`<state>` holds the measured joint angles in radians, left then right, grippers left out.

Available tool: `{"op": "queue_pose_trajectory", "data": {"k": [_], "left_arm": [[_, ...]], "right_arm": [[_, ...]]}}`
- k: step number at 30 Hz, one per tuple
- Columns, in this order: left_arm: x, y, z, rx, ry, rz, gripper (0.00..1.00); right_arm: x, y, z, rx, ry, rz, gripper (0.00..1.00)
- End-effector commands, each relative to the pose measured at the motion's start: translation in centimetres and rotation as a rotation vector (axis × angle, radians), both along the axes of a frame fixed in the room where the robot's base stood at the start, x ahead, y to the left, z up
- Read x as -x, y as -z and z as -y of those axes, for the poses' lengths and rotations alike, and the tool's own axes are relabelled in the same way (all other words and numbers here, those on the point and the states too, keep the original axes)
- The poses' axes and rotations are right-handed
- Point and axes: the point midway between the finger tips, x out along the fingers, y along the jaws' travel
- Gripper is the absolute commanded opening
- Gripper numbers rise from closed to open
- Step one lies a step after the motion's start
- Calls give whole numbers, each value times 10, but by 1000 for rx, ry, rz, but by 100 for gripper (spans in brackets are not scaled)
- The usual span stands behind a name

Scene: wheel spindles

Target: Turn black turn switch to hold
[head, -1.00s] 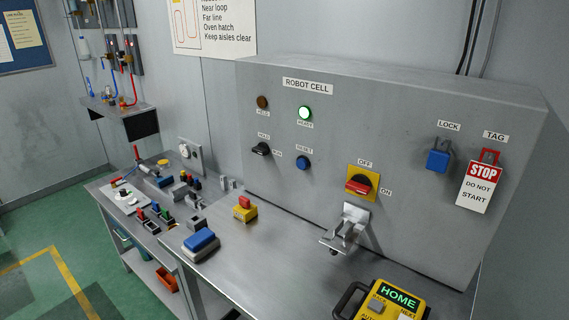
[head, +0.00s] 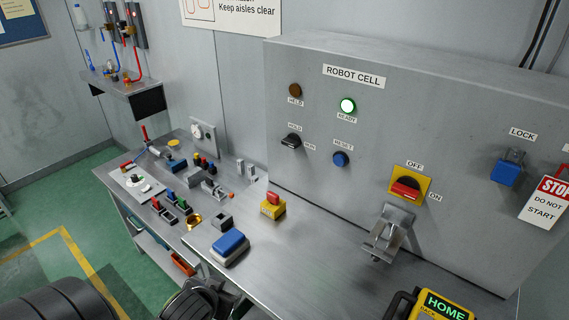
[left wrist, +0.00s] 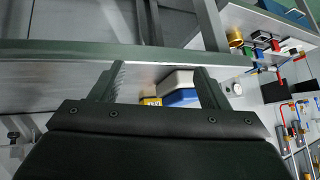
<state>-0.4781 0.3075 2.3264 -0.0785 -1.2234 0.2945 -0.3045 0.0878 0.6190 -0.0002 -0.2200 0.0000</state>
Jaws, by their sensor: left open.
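The black turn switch (head: 291,141) is on the front of the grey ROBOT CELL panel (head: 455,130), with a HOLD label above it and a RUN label at its lower right. Its handle lies roughly crosswise; I cannot tell exactly where it points. In the head view, part of my dark left arm and wrist shows at the bottom left, well away from the switch. My right gripper is not in view.
A blue RESET button (head: 340,159) and a red-and-yellow OFF/ON switch (head: 407,188) are nearby. A blue-topped box (head: 230,245) and a yellow box with red button (head: 272,207) stand on the bench.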

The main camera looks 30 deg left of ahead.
Motion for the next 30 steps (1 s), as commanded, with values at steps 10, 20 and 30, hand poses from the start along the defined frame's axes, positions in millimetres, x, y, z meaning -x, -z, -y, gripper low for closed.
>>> {"op": "queue_pose_trajectory", "data": {"k": [10, 20, 30], "left_arm": [[-90, -46, -50, -47, 22, 381, 69], [-184, -145, -81, 39, 258, 807, 69], [-206, -179, -82, 113, 381, 895, 69]], "right_arm": [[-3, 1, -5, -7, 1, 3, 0], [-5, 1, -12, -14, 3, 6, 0], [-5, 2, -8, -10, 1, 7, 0]]}}
